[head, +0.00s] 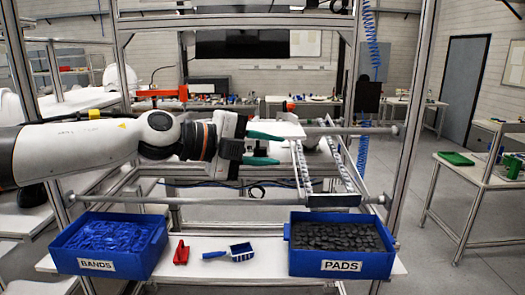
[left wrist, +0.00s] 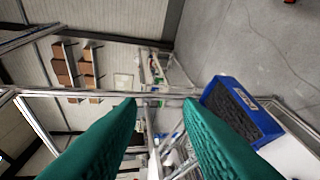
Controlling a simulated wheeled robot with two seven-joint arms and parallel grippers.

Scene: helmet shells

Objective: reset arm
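My left arm reaches in from the left in the head view, and its left gripper (head: 279,149) points to the right, above the white shelf. Its two green fingers are apart with nothing between them. The left wrist view also shows the empty gap of the left gripper (left wrist: 161,101). My right gripper is in neither view. A blue bin labelled BANDS (head: 97,265) stands at the left of the shelf. A blue bin labelled PADS (head: 342,264) stands at the right, and it also shows in the left wrist view (left wrist: 268,128).
A red tool (head: 181,252) and a blue-handled brush (head: 241,252) lie on the white shelf (head: 220,270) between the bins. A metal frame with posts and rails (head: 408,130) surrounds the arm. A side table with a green tray (head: 456,158) stands at right.

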